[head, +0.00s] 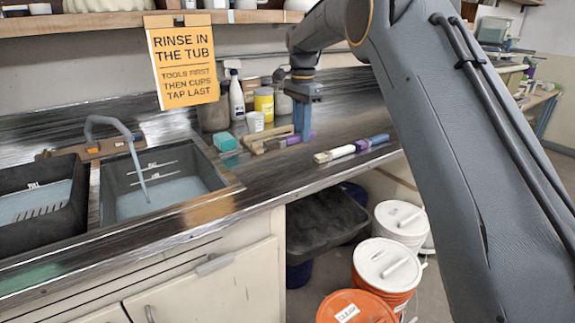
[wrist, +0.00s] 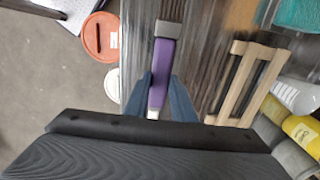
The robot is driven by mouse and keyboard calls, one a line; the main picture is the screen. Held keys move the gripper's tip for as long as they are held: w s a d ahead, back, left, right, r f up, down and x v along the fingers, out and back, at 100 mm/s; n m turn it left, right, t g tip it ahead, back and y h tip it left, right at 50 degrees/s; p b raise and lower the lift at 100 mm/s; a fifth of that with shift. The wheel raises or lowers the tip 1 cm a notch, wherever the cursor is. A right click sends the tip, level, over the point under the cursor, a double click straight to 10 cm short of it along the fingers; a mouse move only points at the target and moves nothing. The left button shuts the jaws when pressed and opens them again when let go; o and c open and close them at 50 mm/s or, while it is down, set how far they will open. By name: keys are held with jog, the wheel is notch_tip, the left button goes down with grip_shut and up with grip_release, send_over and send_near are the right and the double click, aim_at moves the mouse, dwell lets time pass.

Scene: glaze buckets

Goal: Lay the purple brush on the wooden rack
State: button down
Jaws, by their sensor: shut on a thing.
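The purple brush (wrist: 160,72) is between the two fingers of my gripper (wrist: 165,92) in the wrist view, with a grey part at its upper end and a pale part below. My gripper (head: 301,136) is shut on it. In the head view the purple brush (head: 293,140) shows only partly beside the fingers. I cannot tell whether it touches the counter. The wooden rack (head: 256,147) lies on the counter just left of the gripper; in the wrist view the rack (wrist: 243,88) is right of the brush, apart from it.
A second brush (head: 350,148) with pale bristles lies right of the gripper. A teal block (head: 225,142), yellow jar (head: 264,104) and spray bottle (head: 236,98) stand behind or left. The sink (head: 160,185) is further left. Lidded buckets (head: 387,263) stand below the counter edge.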

aim_at(298, 169)
jog(key=shift+s+a, duration=0.15)
jog(key=shift+a, duration=0.2)
jog(key=shift+f+p, duration=1.35)
jog(key=shift+f, duration=3.45)
jog(key=shift+f, duration=0.15)
jog(key=c, duration=1.5)
grip_release()
